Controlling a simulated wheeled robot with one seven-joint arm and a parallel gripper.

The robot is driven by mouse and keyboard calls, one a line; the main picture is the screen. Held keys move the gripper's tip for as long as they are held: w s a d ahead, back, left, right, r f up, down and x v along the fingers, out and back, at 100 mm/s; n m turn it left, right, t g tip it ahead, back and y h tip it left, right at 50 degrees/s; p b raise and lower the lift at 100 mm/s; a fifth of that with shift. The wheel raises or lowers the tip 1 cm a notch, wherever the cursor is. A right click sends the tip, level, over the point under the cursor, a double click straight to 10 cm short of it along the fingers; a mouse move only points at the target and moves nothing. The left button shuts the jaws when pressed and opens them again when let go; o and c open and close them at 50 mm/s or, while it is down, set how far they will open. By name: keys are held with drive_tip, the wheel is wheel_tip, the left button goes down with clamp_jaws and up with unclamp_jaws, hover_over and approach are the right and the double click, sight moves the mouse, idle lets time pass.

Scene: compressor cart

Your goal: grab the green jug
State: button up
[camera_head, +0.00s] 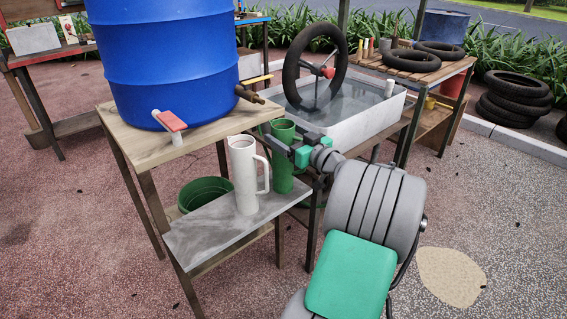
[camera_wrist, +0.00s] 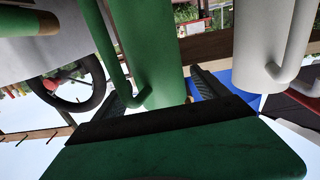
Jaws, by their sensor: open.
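The green jug (camera_head: 282,177) stands upright on the grey shelf at its back right, just behind a white jug (camera_head: 243,175) with a handle. My gripper (camera_head: 285,144) is open at the green jug's upper half and hides part of it in the head view. In the wrist view, which is upside down, the green jug (camera_wrist: 150,45) lies between my two fingers (camera_wrist: 162,92), with its handle on the left side. I cannot tell whether a finger touches it. The white jug (camera_wrist: 260,45) is just right of the right finger.
A blue barrel (camera_head: 165,60) with a tap stands on the wooden table above the shelf (camera_head: 190,240). A white water basin (camera_head: 365,123) with a steering-wheel-like ring (camera_head: 290,75) is behind my gripper. A green bucket (camera_head: 203,190) sits behind the shelf. The front right ground is open.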

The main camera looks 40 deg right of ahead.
drive_tip(key=shift+w, duration=0.6)
drive_tip(key=shift+c, duration=0.4)
clamp_jaws()
